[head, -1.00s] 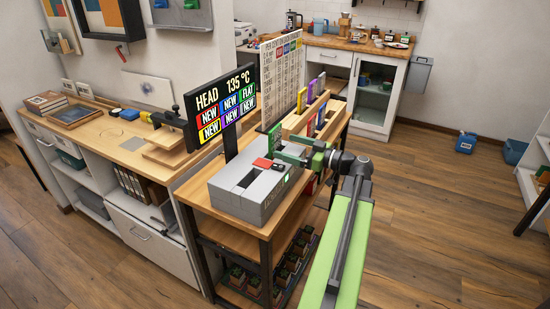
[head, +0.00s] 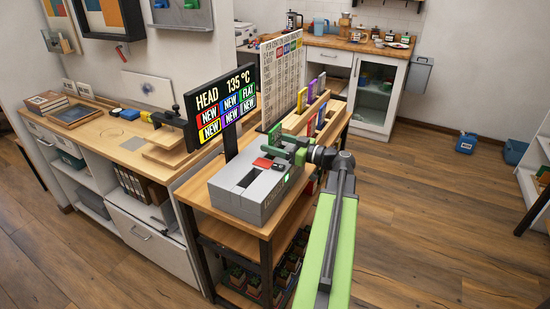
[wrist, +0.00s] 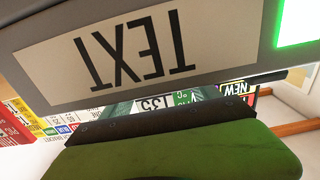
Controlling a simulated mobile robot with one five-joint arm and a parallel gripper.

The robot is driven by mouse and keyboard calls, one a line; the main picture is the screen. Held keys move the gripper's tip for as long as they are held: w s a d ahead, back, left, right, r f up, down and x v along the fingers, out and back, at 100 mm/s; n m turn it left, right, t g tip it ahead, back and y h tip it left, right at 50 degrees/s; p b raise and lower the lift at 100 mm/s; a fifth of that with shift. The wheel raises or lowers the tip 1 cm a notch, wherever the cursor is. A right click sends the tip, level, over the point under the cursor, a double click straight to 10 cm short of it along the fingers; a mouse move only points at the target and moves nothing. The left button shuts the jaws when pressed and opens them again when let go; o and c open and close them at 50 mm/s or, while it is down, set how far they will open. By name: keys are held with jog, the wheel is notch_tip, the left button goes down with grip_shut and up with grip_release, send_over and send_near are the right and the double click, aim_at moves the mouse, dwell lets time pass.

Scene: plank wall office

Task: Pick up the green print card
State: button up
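In the wrist view a green part of my gripper (wrist: 170,152) fills the bottom, under a grey bar lettered TEXT.
The grey machine (head: 245,196) with a red piece on top sits close below my gripper. The display screen (head: 224,104) and a printed chart board (head: 282,70) stand to the left and behind. Other coloured cards, including a purple one (head: 312,90), stand behind. Open floor lies right.

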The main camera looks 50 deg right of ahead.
aim_at(276, 127)
jog(key=c, duration=1.4)
jog(key=shift+r, duration=0.1)
notch_tip(276, 127, up, 10)
jog(key=p, duration=1)
